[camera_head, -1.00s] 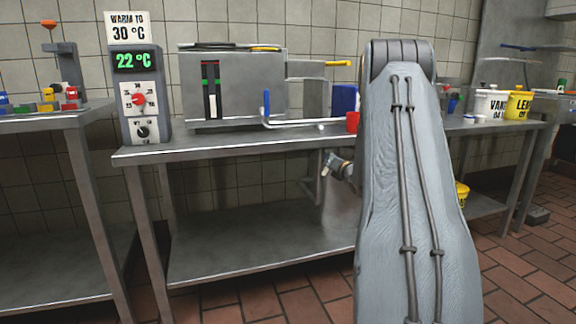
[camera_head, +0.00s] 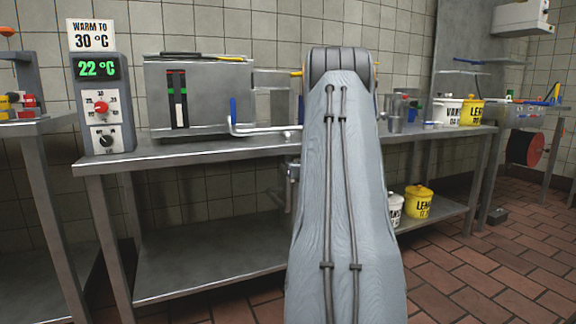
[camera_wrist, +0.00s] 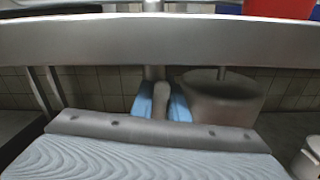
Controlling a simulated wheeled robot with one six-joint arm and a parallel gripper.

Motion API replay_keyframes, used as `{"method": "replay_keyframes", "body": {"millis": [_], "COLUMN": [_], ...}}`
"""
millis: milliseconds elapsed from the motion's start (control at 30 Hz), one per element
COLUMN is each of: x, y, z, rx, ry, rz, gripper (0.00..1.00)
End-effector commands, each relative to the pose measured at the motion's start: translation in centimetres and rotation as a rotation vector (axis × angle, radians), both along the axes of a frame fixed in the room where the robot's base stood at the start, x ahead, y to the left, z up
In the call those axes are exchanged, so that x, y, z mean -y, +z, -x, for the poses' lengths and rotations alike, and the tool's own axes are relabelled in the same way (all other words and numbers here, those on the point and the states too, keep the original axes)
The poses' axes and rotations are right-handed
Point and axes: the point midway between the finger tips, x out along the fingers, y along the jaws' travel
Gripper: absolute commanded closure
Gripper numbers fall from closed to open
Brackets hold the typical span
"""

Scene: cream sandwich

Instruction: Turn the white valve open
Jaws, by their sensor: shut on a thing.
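In the wrist view, the blue fingertips of my gripper (camera_wrist: 161,103) are shut on a small greyish handle (camera_wrist: 160,101) below the steel table edge. In the head view, my arm covers most of this spot. Only a grey metal part shows at the arm's left, under the tabletop, and the handle is hidden.
A red container (camera_wrist: 280,8) stands above the table edge. Yellow and white buckets stand at the right.

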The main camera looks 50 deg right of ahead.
Motion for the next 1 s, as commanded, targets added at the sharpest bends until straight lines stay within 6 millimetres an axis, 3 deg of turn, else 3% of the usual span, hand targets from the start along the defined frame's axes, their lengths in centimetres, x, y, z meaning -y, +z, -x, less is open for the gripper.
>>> {"method": "replay_keyframes", "body": {"millis": [167,200,300,667,1000], "x": [0.2,0.2,0.1,-0.4,-2.3], "y": [0.5,0.5,0.4,0.3,0.4], "z": [0.0,0.0,-0.1,0.3,5.1], "rx": [0.006,0.006,0.004,0.002,0.002], "ry": [-0.004,-0.003,-0.002,0.003,0.000], "rz": [0.006,0.006,0.004,0.001,0.001], "gripper": [1.00,0.81,0.67,0.67,0.67]}}
